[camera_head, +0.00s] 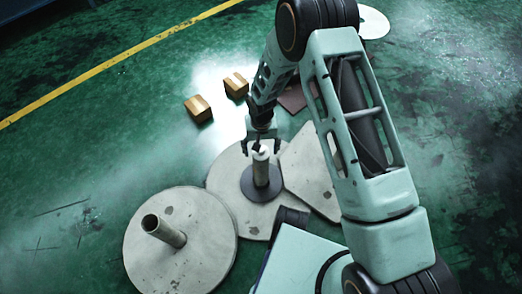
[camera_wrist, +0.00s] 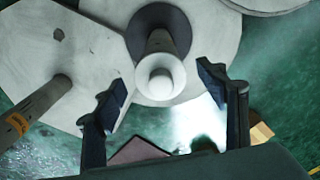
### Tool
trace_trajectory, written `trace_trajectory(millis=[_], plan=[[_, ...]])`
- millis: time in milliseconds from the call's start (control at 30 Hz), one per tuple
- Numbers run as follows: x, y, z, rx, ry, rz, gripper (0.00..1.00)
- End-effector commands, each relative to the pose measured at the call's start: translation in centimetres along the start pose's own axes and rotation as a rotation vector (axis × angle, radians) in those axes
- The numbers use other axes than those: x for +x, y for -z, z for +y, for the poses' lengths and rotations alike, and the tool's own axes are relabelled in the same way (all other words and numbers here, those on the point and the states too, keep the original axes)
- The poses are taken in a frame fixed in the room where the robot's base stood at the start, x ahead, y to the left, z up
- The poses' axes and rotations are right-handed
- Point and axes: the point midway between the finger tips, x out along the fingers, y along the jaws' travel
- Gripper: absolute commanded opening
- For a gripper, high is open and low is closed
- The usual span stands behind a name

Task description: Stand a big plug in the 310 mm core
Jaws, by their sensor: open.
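A grey upright core (camera_head: 262,172) rises through a dark round flange (camera_head: 249,196) on a pale plate. A white, round-ended plug (camera_wrist: 160,82) shows at the core's top and looks upright; how deep it sits I cannot tell. My gripper (camera_head: 262,147) is open at the core's top, its fingers on either side of the plug with gaps in the wrist view. A second core (camera_head: 165,231) stands on a pale disc at the left with an open, hollow top. A third core (camera_wrist: 42,104) with an orange label shows in the wrist view. No length marking is readable.
Pale plates cluster together: a round one (camera_head: 150,265) at the left and an angular one (camera_head: 305,172) at the right. Two cardboard boxes (camera_head: 198,108) (camera_head: 236,85) and a reddish-brown plate (camera_head: 292,99) lie behind. Green floor is free at the left, beside a yellow line.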

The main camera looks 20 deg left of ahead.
Motion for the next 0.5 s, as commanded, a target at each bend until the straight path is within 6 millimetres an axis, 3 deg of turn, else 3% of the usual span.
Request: trace_trajectory(millis=[500], plan=[[-9.2, 0.1, 0.0, -0.001, 0.000, 0.002, 0.66]])
